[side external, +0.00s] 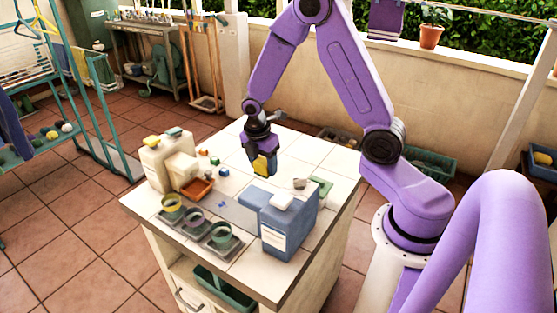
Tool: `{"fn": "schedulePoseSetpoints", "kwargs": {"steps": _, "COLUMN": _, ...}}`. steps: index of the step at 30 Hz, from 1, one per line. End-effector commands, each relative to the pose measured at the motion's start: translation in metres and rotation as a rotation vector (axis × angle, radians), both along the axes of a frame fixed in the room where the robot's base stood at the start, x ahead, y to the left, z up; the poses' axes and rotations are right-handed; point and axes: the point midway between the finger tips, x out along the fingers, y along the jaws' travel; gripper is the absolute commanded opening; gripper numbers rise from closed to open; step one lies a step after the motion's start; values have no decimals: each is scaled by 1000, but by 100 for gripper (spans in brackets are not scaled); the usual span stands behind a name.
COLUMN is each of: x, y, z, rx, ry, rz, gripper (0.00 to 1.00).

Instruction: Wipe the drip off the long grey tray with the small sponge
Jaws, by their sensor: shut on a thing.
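My gripper (262,155) is above the middle of the white tiled counter, pointing down. It is shut on a small yellow sponge (262,165) with blue at its side. The sponge appears to be held above the counter; its exact height is hard to tell. A long grey tray (240,214) lies flat in front of it, between the cups and the blue containers. A small blue spot, seemingly the drip (222,204), shows on the tray. The blue container hides part of the tray's right end.
Three cups (172,205) stand on dark mats along the front edge. A large blue container (289,225) stands at front right. Cream jugs (156,162), a rust-coloured dish (197,188) and several small coloured blocks (224,172) are at left. A small bowl (299,183) and green dish (322,186) are at right.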

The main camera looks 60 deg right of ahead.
Motion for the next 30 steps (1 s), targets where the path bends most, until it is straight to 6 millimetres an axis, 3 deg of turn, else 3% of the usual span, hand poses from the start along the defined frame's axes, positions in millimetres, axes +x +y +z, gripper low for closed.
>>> {"fn": "schedulePoseSetpoints", "kwargs": {"steps": 6, "x": 43, "y": 61, "z": -8, "rx": 0, "ry": 0, "rz": 7, "gripper": 33}}
{"fn": "schedulePoseSetpoints", "kwargs": {"steps": 12, "x": 60, "y": 93, "z": -12, "rx": 3, "ry": 1, "rz": 3, "gripper": 33}}
{"fn": "schedulePoseSetpoints", "kwargs": {"steps": 20, "x": 62, "y": 98, "z": -21, "rx": 3, "ry": 3, "rz": 1, "gripper": 33}}
{"fn": "schedulePoseSetpoints", "kwargs": {"steps": 30, "x": 62, "y": 97, "z": -51, "rx": 3, "ry": 4, "rz": 1, "gripper": 33}}
